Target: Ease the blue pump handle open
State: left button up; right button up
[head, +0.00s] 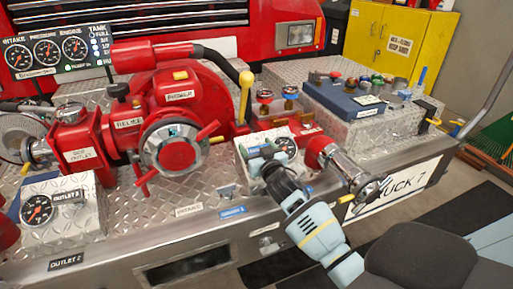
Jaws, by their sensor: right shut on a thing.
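My right gripper (264,160) reaches in from the lower right. It is shut on the blue pump handle (268,149), a small piece that shows at the fingertips beside a round gauge (285,146) on the diamond-plate bumper. The fingers hide most of the handle, so how far it is turned cannot be told. My left gripper is not in view.
A large red pump (185,100) with a yellow lever (246,95) stands left of my gripper. A red and chrome outlet (345,165) is close on the right. A control box (345,98) sits behind. The floor at lower right has dark mats.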

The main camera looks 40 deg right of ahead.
jog(key=shift+s+a+r+p, duration=0.1)
jog(key=shift+s+r+p, duration=0.15)
jog(key=shift+r+p, duration=0.3)
jog(key=shift+s+r+p, duration=0.2)
jog(key=shift+r+p, duration=0.25)
jog(key=shift+r, duration=0.2)
jog(key=shift+s, duration=0.15)
jog(key=shift+f, duration=0.1)
jog(key=o, duration=1.4)
jog(key=shift+s, duration=0.1)
jog(key=shift+s+a, duration=0.15)
jog(key=shift+s, duration=0.15)
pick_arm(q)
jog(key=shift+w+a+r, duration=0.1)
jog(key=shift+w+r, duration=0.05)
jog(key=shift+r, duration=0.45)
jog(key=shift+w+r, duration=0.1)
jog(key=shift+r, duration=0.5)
pick_arm(e)
jog(key=shift+v, duration=3.55)
